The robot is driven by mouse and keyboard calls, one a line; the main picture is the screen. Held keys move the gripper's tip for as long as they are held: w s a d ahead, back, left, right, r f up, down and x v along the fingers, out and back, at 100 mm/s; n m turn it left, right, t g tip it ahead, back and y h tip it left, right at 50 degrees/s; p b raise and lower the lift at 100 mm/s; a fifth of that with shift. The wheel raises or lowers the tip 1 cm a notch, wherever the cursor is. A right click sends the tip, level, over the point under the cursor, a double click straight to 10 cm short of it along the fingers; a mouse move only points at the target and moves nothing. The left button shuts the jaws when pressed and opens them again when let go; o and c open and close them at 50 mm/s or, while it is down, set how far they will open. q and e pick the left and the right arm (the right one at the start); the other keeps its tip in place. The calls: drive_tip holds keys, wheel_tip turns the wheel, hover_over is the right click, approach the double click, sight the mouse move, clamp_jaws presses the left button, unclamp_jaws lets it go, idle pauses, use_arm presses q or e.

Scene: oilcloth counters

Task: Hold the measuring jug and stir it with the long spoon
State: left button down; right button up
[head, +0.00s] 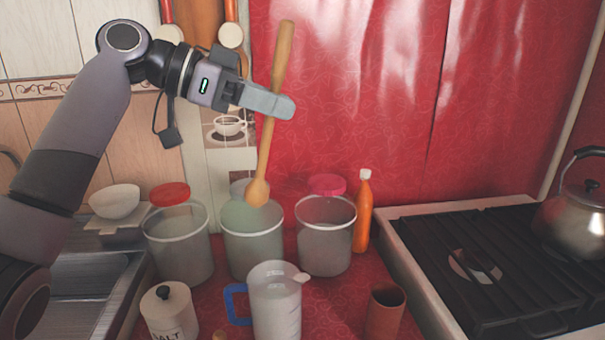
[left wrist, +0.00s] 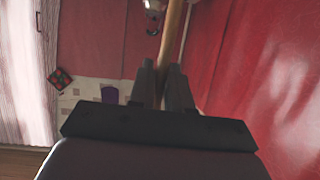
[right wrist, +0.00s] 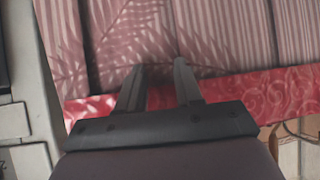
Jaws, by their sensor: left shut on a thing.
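The long wooden spoon (head: 267,140) hangs nearly upright in my left gripper (head: 280,103), bowl end down. The gripper is shut on its handle, well above the counter. The spoon's handle also shows between the fingers in the left wrist view (left wrist: 172,35). The spoon's bowl is in front of the middle canister's rim and above the measuring jug. The measuring jug (head: 276,305), pale with a blue handle on its left, stands upright on the red counter at the front. My right gripper (right wrist: 158,88) shows only in the right wrist view, open and empty.
Several large canisters (head: 325,240) stand behind the jug. A salt jar (head: 169,312) is left of it, a brown cup (head: 384,312) right. An orange bottle (head: 362,215) stands behind. A stove with a kettle (head: 578,222) is at right, a sink (head: 85,285) at left.

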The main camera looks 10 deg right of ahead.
drive_tip(key=s+a+r+m+g+y, duration=0.45)
drive_tip(key=a+r+m+y, duration=0.5)
drive_tip(key=m, duration=0.45)
drive_tip(key=n, duration=2.4)
approach(255, 295)
drive_tip(key=x, duration=0.7)
drive_tip(key=shift+w+a+f, duration=0.15)
drive_tip(key=shift+w+f, duration=0.15)
drive_tip(key=shift+f, duration=0.05)
